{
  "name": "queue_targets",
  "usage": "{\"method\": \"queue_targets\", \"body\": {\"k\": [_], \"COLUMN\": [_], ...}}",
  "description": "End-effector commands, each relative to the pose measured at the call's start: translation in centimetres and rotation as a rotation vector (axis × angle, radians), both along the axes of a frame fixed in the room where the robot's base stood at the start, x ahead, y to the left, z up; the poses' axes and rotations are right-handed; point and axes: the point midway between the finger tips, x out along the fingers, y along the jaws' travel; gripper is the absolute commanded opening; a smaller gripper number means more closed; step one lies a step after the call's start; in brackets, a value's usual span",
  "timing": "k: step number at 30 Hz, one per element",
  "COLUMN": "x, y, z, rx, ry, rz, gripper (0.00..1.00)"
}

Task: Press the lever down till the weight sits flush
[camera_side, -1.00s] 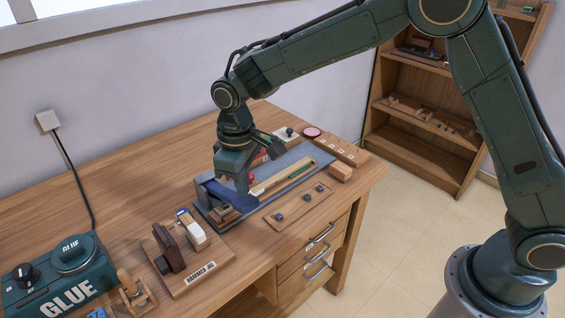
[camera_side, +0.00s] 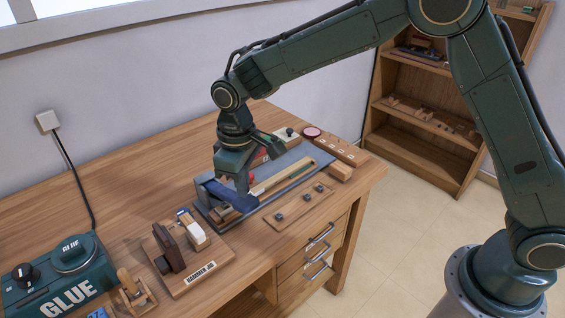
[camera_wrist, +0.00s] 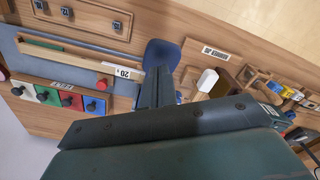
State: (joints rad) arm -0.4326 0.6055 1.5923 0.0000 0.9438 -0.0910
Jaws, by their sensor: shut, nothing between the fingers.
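A blue lever (camera_side: 221,192) with a paddle-shaped end sits at the near left end of a blue-grey jig (camera_side: 298,158) on the bench. Its rounded blue end shows in the wrist view (camera_wrist: 162,53). My gripper (camera_side: 243,188) is shut and empty, pointing down at the lever; I cannot tell whether its tips touch it. The shut fingers also show in the wrist view (camera_wrist: 156,84), against the lever's end in the picture. A long pale wooden key (camera_side: 285,177) lies in the jig, with a small "20" label (camera_wrist: 128,73) near its end. I cannot make out the weight or whether it sits flush.
A wooden strip with several dark pegs (camera_side: 292,209) lies in front of the jig. Coloured trays with knobs (camera_wrist: 62,99) lie behind the jig.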

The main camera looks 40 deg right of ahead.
Motion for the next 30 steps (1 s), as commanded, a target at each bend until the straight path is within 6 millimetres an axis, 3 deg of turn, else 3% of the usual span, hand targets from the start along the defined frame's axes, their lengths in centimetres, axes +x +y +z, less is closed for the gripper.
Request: {"method": "queue_targets", "body": {"k": [30], "x": [0.0], "y": [0.0], "z": [-1.6], "rx": [0.000], "ry": [0.000], "rz": [0.000], "gripper": [0.00]}}
